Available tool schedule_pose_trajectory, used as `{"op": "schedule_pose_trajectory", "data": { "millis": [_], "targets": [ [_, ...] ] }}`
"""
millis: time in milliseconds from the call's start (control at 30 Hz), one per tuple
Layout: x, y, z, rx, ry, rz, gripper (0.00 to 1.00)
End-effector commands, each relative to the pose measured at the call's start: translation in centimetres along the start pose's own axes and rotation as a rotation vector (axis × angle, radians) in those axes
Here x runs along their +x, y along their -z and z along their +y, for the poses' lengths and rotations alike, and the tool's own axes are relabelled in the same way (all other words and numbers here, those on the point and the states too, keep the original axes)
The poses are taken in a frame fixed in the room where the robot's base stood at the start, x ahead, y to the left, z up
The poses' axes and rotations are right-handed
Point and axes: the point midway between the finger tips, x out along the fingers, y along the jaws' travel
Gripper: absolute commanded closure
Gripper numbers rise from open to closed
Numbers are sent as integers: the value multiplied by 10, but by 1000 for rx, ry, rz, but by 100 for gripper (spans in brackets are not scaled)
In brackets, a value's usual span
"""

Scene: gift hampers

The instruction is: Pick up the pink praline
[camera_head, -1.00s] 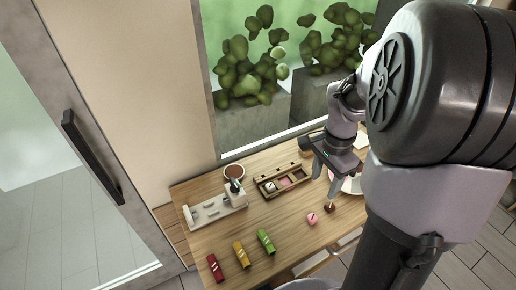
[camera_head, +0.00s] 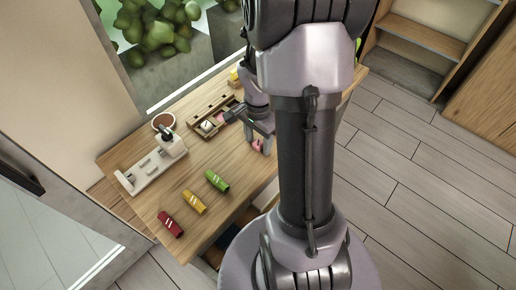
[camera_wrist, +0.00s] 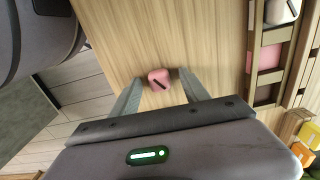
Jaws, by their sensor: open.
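The pink praline (camera_wrist: 159,78) is a small rounded cube with a dark stripe on top. It rests on the wooden table (camera_wrist: 130,40). In the head view the pink praline (camera_head: 257,146) shows beside my gripper (camera_head: 260,143), partly hidden by it. In the wrist view my gripper (camera_wrist: 158,88) is open, with one finger on each side of the praline and visible gaps between. I cannot tell how high the fingertips are above the table. Another pink piece (camera_wrist: 265,57) sits in a compartment of the wooden box (camera_wrist: 250,50).
The wooden box (camera_head: 203,112) lies behind my gripper. A white stand (camera_head: 143,178), a brown bowl (camera_head: 164,120) and green (camera_head: 217,181), yellow (camera_head: 194,202) and red (camera_head: 171,224) wrapped pieces are to the left. The table between them and my gripper is clear.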

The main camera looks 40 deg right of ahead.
Motion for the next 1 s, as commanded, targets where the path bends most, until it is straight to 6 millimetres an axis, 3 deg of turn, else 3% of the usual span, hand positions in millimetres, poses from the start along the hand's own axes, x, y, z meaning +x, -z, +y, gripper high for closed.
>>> {"op": "schedule_pose_trajectory", "data": {
  "millis": [133, 367, 400, 733, 1000],
  "targets": [
    [-2, 0, 0, 0, 1, 1, 46],
    [-2, 0, 0, 0, 1, 1, 90],
    [-2, 0, 0, 0, 1, 1, 92],
    [-7, 0, 0, 0, 1, 1, 92],
    [-44, 0, 0, -1, 2, 2, 92]
  ]
}}
